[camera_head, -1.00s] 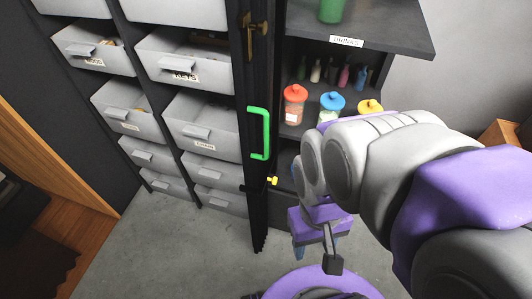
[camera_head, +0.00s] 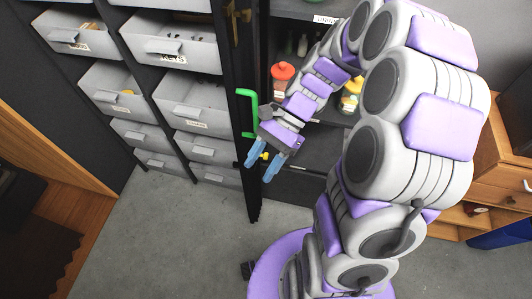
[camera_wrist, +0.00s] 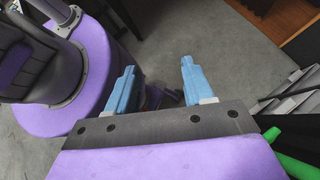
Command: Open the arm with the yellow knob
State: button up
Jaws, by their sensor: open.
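The yellow knob (camera_head: 265,156) is a small bright spot low on the dark door edge, partly hidden by my gripper. The arm it belongs to cannot be made out. My gripper (camera_head: 258,171) has blue fingers, spread apart and pointing down left. They overlap the knob in the head view; I cannot tell whether they touch it. In the wrist view my gripper (camera_wrist: 157,68) is open with nothing between the fingertips, and the knob does not show.
A green handle (camera_head: 255,101) is on the dark door just above my gripper; it also shows in the wrist view (camera_wrist: 292,158). White drawers (camera_head: 188,105) stand left. Shelf jars, including a red-lidded one (camera_head: 283,76), are behind my arm. The grey floor (camera_head: 165,235) is clear at front left.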

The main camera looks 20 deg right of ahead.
jog(key=w+d+f+m+t+y+p, duration=0.45)
jog(key=w+d+f+m+y, duration=0.55)
jog(key=m, duration=0.5)
jog(key=d+f+m+t+h+p, duration=0.1)
jog(key=d+f+m+t+h, duration=0.1)
jog(key=d+f+m+t, duration=0.4)
jog(key=m+t+h+p, duration=0.1)
jog(key=m+t, duration=0.3)
jog(key=m, duration=0.5)
send_near(267, 157)
jog(key=b+x, duration=0.1)
jog(key=x, duration=0.6)
jog(key=f+b+x, duration=0.1)
jog(key=x, duration=0.2)
jog(key=shift+w+b, duration=0.35)
jog(key=shift+w, duration=0.15)
jog(key=shift+c, duration=0.5)
jog(key=shift+f, duration=0.1)
grip_shut()
